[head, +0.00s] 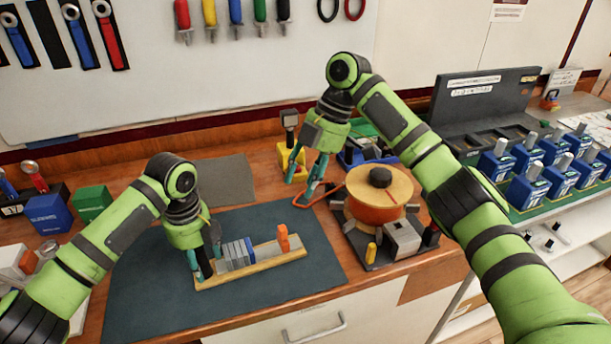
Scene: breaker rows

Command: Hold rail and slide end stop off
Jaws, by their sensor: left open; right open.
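The rail (265,266) is a long tan strip lying on the dark blue mat. A row of grey and blue breakers (238,253) stands on its left half. An orange end stop (283,239) stands upright near the rail's right end, apart from the breakers. My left gripper (203,265) is open at the rail's left end, its fingers pointing down there; I cannot tell whether they touch it. My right gripper (303,190) is open and empty, above and beyond the end stop, near the left side of the orange spool.
The mat (150,300) has free room in front of the rail. A stand with an orange and yellow spool (380,195) is right of the mat. A yellow block (291,160) stands behind my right gripper. A green box (93,203) and a tray of blue units (540,180) flank the bench.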

